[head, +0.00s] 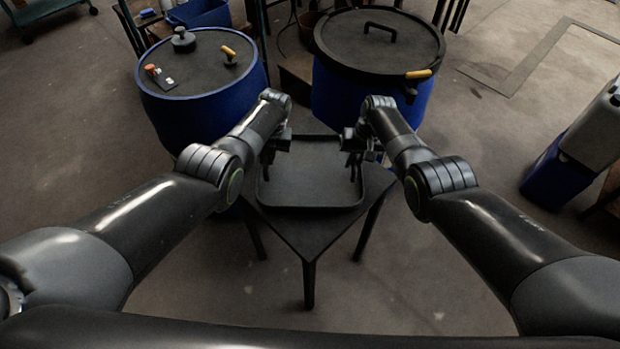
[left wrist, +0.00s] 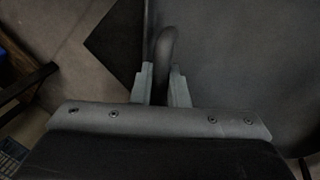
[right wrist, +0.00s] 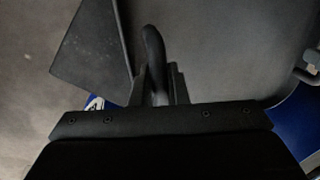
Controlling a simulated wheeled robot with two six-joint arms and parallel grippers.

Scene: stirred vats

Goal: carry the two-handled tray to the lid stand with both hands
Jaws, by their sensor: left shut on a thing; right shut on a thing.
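The dark two-handled tray (head: 310,188) lies over a small dark table or stand (head: 310,235) in the middle of the head view. My left gripper (head: 267,172) is shut on the tray's left handle, which shows as a dark bar in the left wrist view (left wrist: 165,50). My right gripper (head: 354,172) is shut on the right handle, which shows in the right wrist view (right wrist: 153,50). The tray looks level. I cannot tell whether it rests on the stand or hangs just above it.
A blue vat (head: 200,115) with a dark lid stands at the back left. A second blue vat (head: 330,90) with a handled dark lid (head: 375,48) stands at the back right. Grey and blue containers (head: 590,130) are at the far right.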

